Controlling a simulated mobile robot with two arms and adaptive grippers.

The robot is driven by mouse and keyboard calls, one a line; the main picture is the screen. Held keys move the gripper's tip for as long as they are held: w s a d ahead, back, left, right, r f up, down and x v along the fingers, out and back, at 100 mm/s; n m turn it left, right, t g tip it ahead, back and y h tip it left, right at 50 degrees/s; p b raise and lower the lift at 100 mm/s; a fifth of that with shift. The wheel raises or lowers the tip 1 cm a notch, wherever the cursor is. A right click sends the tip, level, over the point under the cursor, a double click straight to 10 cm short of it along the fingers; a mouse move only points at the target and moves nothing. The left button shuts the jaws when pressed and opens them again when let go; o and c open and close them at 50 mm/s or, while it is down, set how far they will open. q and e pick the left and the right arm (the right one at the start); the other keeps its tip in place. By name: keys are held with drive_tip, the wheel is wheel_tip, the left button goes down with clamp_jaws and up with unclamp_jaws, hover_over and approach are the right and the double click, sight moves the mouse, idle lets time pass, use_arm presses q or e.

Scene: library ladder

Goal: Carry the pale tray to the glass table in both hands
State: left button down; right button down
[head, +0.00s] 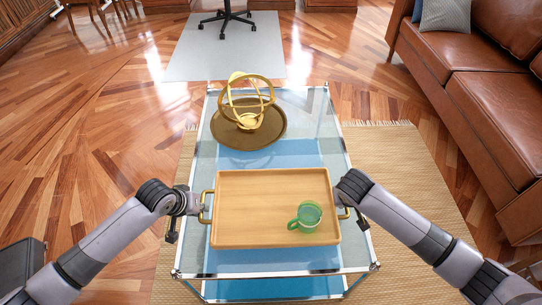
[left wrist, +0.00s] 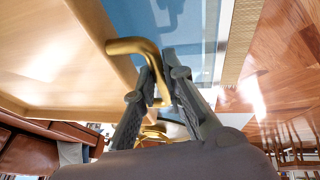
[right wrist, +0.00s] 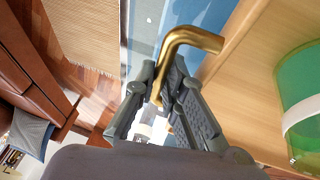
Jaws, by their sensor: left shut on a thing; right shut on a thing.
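The pale wooden tray (head: 262,205) is level over the near half of the glass table (head: 312,125). I cannot tell whether its underside touches the glass. A green mug (head: 308,216) stands upright on the tray, toward its near right corner. My left gripper (head: 196,206) is shut on the tray's left brass handle; this handle (left wrist: 135,46) passes between the fingers (left wrist: 163,75) in the left wrist view. My right gripper (head: 345,207) is shut on the right brass handle, which shows between its fingers (right wrist: 167,78) in the right wrist view (right wrist: 190,37). The mug partly shows there too (right wrist: 300,90).
A golden armillary sphere (head: 248,103) stands on a round brown tray (head: 224,130) at the table's far left. The far right glass is clear. A straw rug (head: 405,190) lies under the table. A brown leather sofa (head: 490,100) is at right. Open wood floor lies left.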

use_arm(q)
drive_tip(key=shift+f, duration=0.15)
use_arm(e)
drive_tip(key=shift+w+f, duration=0.1)
